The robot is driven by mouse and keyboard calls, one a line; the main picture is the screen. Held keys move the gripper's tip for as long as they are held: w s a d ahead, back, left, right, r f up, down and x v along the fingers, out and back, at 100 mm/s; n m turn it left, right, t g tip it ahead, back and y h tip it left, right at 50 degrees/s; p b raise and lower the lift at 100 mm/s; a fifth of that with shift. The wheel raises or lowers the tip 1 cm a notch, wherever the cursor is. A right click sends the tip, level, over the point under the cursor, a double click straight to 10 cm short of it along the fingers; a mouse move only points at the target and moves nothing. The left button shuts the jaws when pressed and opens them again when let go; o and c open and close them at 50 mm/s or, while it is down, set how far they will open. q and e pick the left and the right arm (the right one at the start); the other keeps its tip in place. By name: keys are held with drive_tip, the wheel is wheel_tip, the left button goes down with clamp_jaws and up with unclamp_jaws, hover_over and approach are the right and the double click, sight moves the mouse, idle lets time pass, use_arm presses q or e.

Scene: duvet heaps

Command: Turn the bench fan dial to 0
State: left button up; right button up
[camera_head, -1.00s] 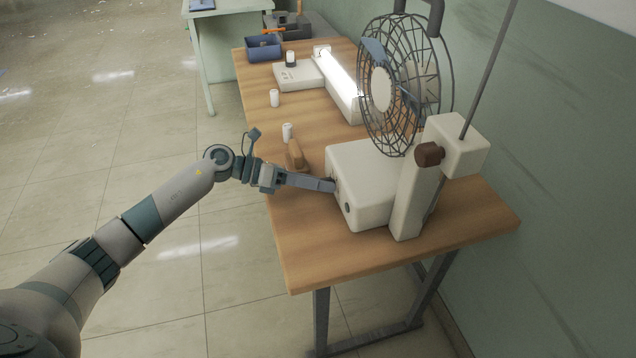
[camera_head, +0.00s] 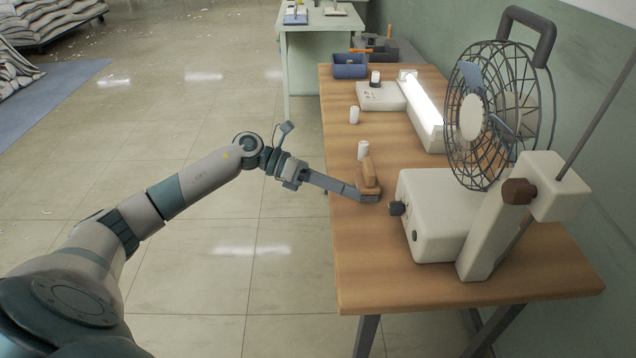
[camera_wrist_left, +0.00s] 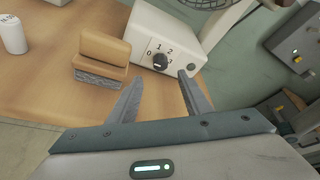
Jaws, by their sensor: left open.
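The bench fan (camera_head: 500,115) stands on the wooden bench, with a cream base (camera_head: 435,225). Its dark dial (camera_head: 396,208) sticks out from the base's left face. In the left wrist view the dial (camera_wrist_left: 160,63) sits among the printed numbers 0, 1, 2 and 3; I cannot tell for certain which one it points to. My left gripper (camera_head: 370,197) is a short way left of the dial, apart from it. In the left wrist view its two fingers (camera_wrist_left: 160,77) are spread and empty, with the dial ahead between their tips. My right gripper is not in view.
A wooden brush (camera_head: 368,176) with grey bristles lies close beside my left fingers. White cylinders (camera_head: 363,150) (camera_head: 354,115), a lit lamp (camera_head: 422,110) and a blue bin (camera_head: 350,66) stand farther back. The bench's front left is clear.

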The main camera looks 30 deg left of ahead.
use_arm(q)
drive_tip(key=b+v, duration=0.1)
drive_tip(key=v, duration=0.5)
drive_tip(key=shift+a+r, duration=0.15)
drive_tip(key=shift+a, duration=0.15)
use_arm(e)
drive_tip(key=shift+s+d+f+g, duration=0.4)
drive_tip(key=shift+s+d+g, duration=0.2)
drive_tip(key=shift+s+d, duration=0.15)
use_arm(q)
drive_tip(key=shift+s+a, duration=0.1)
